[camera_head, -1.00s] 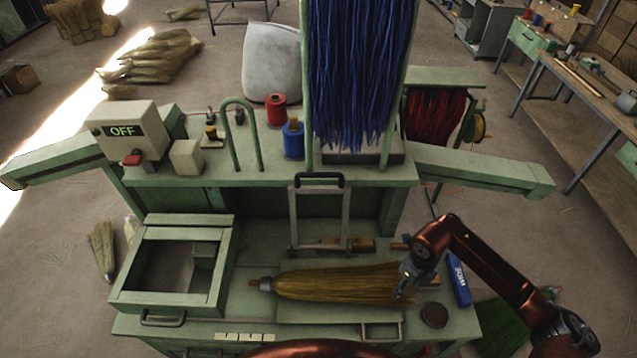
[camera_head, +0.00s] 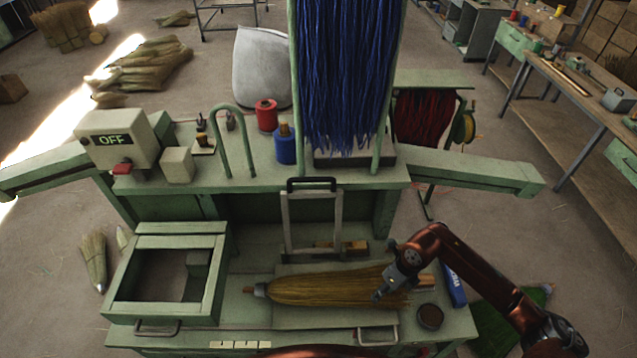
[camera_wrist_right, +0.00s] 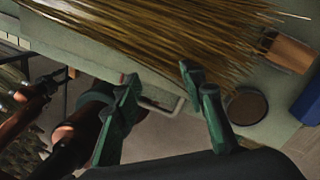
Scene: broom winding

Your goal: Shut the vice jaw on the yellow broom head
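The yellow broom head (camera_head: 325,288) lies flat on the bench, bristles to the right, its bound end to the left. It also shows at the top of the right wrist view (camera_wrist_right: 170,35). A grey frame with a black handle (camera_head: 312,222), perhaps the vice jaw, stands upright behind it. My right gripper (camera_head: 380,293) is over the bristle end in the head view. In the right wrist view its fingers (camera_wrist_right: 160,76) are apart with nothing between them; contact with the bristles is unclear.
A grey loop handle (camera_head: 378,335) is at the bench's front edge, and a dark round tin (camera_head: 430,317) and blue box (camera_head: 454,285) are at the right. An open green box frame (camera_head: 122,305) stands left. A control box (camera_head: 115,140) reads OFF.

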